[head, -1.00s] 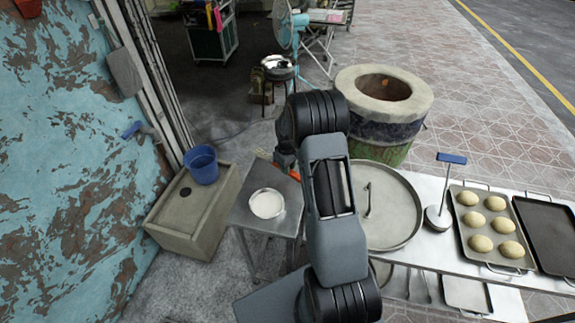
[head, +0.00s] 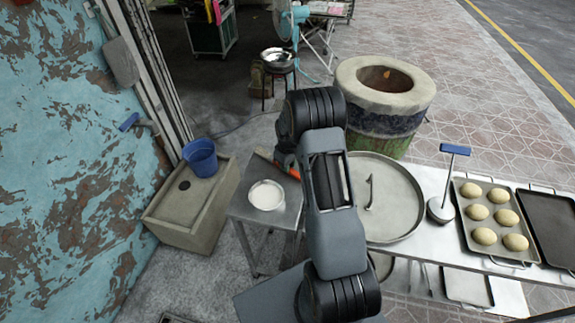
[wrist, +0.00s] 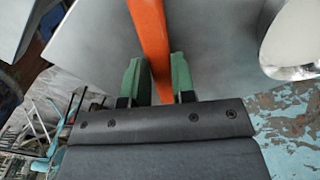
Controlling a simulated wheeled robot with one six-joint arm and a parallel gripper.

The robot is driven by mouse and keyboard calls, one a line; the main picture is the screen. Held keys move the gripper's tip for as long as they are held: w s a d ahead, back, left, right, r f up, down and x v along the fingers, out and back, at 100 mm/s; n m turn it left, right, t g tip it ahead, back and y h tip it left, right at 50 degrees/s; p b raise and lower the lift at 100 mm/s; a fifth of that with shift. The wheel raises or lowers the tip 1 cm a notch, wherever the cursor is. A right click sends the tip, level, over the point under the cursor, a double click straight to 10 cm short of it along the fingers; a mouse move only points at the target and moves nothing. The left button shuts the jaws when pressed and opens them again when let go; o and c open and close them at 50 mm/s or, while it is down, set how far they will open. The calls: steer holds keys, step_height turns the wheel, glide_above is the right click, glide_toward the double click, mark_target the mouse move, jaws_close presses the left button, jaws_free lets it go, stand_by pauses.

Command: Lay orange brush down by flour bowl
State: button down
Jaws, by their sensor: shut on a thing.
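The orange brush (wrist: 150,40) lies between the green fingertips of my gripper (wrist: 160,82) in the wrist view, and the jaws are shut on its handle. In the head view a bit of the orange handle (head: 294,172) shows beside my arm, above the small metal table (head: 283,215). The flour bowl (head: 266,195), round and full of white, stands on that table, to the left of the brush. In the wrist view the bowl's rim (wrist: 290,72) shows at the right, apart from the brush. Whether the brush touches the tabletop I cannot tell.
A blue bucket (head: 201,157) stands on a stone block (head: 195,210) at the left. A large round tray (head: 400,200) with a hook-like tool lies right of my arm. A tray of dough balls (head: 468,225) is farther right. The barrel oven (head: 385,100) stands behind.

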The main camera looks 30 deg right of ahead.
steer(key=shift+f, duration=0.15)
steer(key=c, duration=0.9)
jaws_free()
steer(key=shift+o, duration=0.2)
step_height(320, 180, up, 14)
steer(key=b, duration=0.1)
steer(key=shift+b, duration=0.35)
